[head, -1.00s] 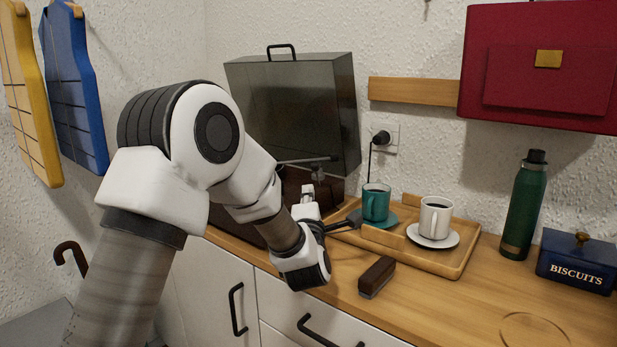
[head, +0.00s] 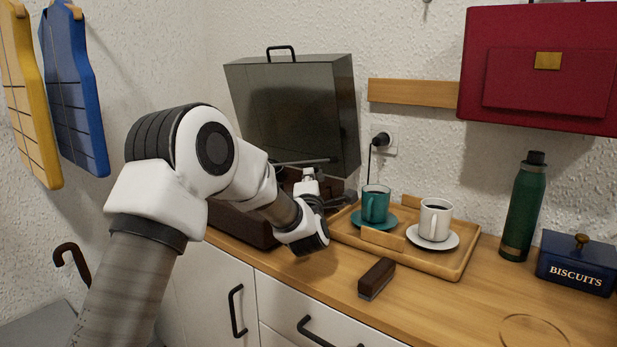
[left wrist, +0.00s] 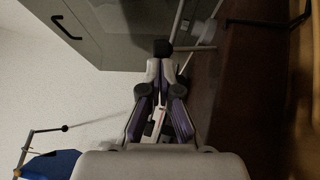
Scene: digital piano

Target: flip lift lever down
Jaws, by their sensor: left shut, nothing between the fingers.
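A dark wooden record player (head: 238,222) stands on the counter, with its smoky lid (head: 300,110) raised. A thin metal rod, which looks like its tonearm (head: 303,162), shows in front of the lid. A pale rod (left wrist: 178,22) also shows in the left wrist view near my fingertips. I cannot make out the lift lever for certain. My left gripper (head: 345,198) is over the right part of the player, partly hidden by my wrist. In the left wrist view its fingers (left wrist: 162,50) are shut together and empty. Contact with the player cannot be told. My right gripper is not in view.
A wooden tray (head: 440,264) with a teal cup (head: 375,204) and a white cup (head: 434,219) stands just right of my gripper. A dark brown brush (head: 377,278) lies in front. A green bottle (head: 524,208) and a biscuit tin (head: 577,264) stand farther right.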

